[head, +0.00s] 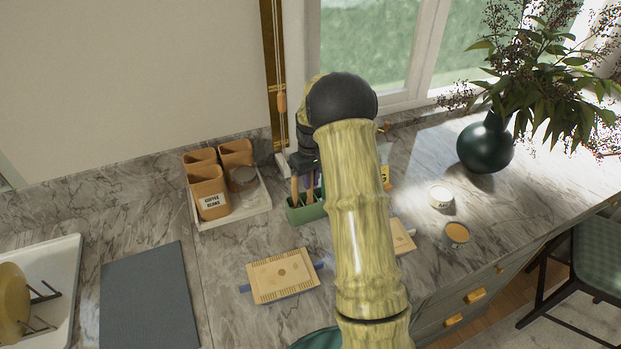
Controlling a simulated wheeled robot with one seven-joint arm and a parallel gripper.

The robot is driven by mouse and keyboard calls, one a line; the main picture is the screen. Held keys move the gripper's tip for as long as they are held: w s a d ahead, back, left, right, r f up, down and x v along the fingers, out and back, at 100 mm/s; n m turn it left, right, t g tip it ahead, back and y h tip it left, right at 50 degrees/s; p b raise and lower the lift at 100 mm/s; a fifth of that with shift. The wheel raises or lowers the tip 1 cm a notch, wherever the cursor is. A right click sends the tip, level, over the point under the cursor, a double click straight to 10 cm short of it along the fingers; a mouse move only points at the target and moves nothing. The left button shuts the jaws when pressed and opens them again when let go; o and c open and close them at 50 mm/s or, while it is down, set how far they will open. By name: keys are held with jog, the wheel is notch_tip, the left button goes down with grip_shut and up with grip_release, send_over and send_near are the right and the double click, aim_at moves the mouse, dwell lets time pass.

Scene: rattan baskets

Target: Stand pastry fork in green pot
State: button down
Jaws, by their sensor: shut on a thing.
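The green pot (304,213) is a small rectangular holder on the marble counter, left of my arm. Slim upright items stand in or over it, one with an orange-brown handle (295,188) and one purplish. My gripper (305,172) is dark and points down just above the pot, partly hidden behind my arm. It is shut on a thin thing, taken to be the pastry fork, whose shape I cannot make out. I cannot tell whether its lower end is inside the pot.
A white tray (254,213) with brown canisters (206,190) and a glass jar stands left of the pot. A grey mat (150,297) lies left.

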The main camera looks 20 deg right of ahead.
dwell(0.4)
jog(key=c, duration=1.3)
grip_release()
jog(key=shift+r, duration=0.15)
notch_tip(320, 180, up, 17)
jog(key=b, duration=0.3)
jog(key=shift+a, duration=0.1)
jog(key=shift+s+r, duration=0.1)
